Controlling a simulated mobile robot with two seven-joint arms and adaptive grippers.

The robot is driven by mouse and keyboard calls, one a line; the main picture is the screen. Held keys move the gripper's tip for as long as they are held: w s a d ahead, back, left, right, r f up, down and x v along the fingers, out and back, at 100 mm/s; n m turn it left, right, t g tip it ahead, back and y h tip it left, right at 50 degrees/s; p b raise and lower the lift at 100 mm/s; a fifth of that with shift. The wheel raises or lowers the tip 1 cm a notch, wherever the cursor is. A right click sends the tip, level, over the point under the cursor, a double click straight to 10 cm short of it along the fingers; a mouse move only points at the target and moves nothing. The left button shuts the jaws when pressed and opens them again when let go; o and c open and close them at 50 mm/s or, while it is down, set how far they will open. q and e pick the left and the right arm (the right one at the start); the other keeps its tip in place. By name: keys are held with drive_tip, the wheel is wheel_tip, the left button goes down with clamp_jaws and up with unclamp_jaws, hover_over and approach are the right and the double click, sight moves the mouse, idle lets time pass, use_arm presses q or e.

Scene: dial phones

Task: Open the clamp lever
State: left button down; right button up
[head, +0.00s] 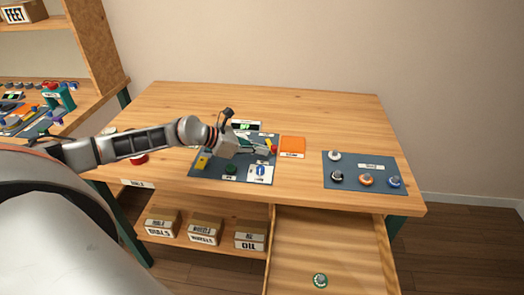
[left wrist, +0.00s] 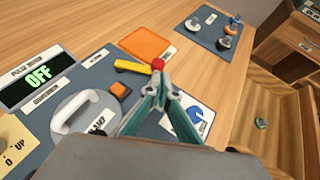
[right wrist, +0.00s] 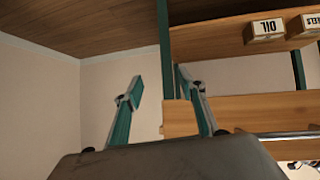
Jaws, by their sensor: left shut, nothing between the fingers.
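In the left wrist view a yellow lever (left wrist: 132,66) with a red knob (left wrist: 158,62) at its end lies by an orange block (left wrist: 119,89) on the dark board (left wrist: 70,103). A white curved handle on a round plate (left wrist: 83,108) is nearer, beside a partly hidden label ending in "AMP". My left gripper (left wrist: 161,88) is shut and empty, its tips right at the red knob; I cannot tell if they touch. In the head view the left gripper (head: 262,151) is low over the board's right part. My right gripper (right wrist: 160,95) is open and empty, away from the board.
An orange square (head: 292,147) lies right of the board. A second board (head: 350,178) with several knobs is farther right. A drawer (head: 335,250) stands open at the front with a green round part (head: 320,280) in it. Boxes (head: 205,232) sit on the lower shelf.

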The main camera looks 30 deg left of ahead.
use_arm(q)
drive_tip(key=shift+a+f+b, duration=0.15)
drive_tip(key=shift+a+b, duration=0.25)
drive_tip(key=shift+a, duration=0.05)
drive_tip(key=shift+w+a, duration=0.1)
drive_tip(key=shift+a, duration=0.05)
use_arm(e)
drive_tip(key=shift+s+f, duration=0.2)
drive_tip(key=shift+f, duration=0.3)
drive_tip(key=shift+s+f, duration=0.15)
drive_tip(key=shift+f, duration=0.3)
drive_tip(key=shift+d, duration=0.1)
